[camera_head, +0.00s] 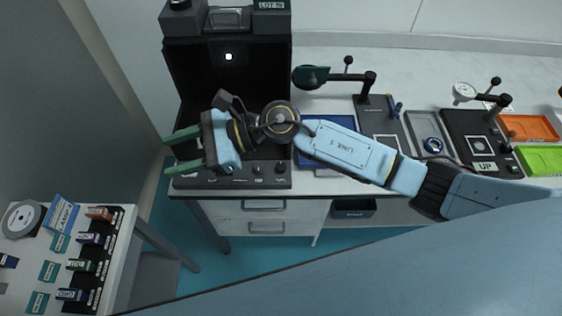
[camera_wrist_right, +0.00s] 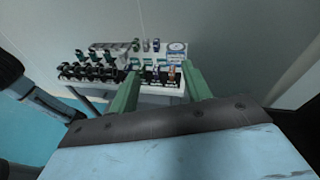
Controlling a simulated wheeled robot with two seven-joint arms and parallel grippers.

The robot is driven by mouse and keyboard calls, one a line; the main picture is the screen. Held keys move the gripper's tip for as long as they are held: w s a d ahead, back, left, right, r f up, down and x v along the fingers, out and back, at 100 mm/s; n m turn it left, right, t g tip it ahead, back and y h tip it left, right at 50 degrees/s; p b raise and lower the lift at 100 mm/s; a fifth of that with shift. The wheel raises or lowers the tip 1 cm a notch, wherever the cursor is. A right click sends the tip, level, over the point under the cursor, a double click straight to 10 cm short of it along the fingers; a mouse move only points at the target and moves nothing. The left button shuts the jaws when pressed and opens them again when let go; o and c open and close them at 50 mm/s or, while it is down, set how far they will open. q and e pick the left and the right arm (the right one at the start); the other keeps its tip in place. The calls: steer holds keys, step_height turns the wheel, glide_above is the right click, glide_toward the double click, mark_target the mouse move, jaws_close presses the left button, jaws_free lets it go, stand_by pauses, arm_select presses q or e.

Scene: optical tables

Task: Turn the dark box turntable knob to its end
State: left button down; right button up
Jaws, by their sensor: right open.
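The dark box (camera_head: 180,58) stands at the back left of the table, its front open and a small bright light on its inner back wall. A control strip (camera_head: 240,183) with several small knobs runs along its front base. A knob (camera_head: 281,168) shows at the right of that strip; I cannot tell which one is the turntable knob. My right gripper (camera_head: 180,151) is open and empty, in front of the box's left side, fingers pointing left. In the right wrist view its two green fingers (camera_wrist_right: 160,88) are apart with nothing between them. My arm hides part of the box. My left gripper is not in view.
Right of the box are a blue tray (camera_head: 335,121), dark stands with a dial gauge (camera_head: 464,91), an orange bin (camera_head: 531,127) and a green bin (camera_head: 543,159). A side table (camera_head: 122,225) at the lower left holds several small labelled parts.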

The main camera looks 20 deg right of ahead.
step_height(320, 180, down, 4)
steer(key=d+n+g+h, duration=0.2)
steer(key=n+h, duration=0.2)
steer(key=n, duration=0.1)
steer(key=n+h, duration=0.7)
steer(key=h, duration=0.5)
glide_toward(281, 166)
steer(key=shift+t, duration=0.4)
steer(key=f, duration=0.6)
steer(key=f+p, duration=0.1)
steer(key=f, duration=0.2)
steer(key=shift+s, duration=0.35)
steer(key=c, duration=1)
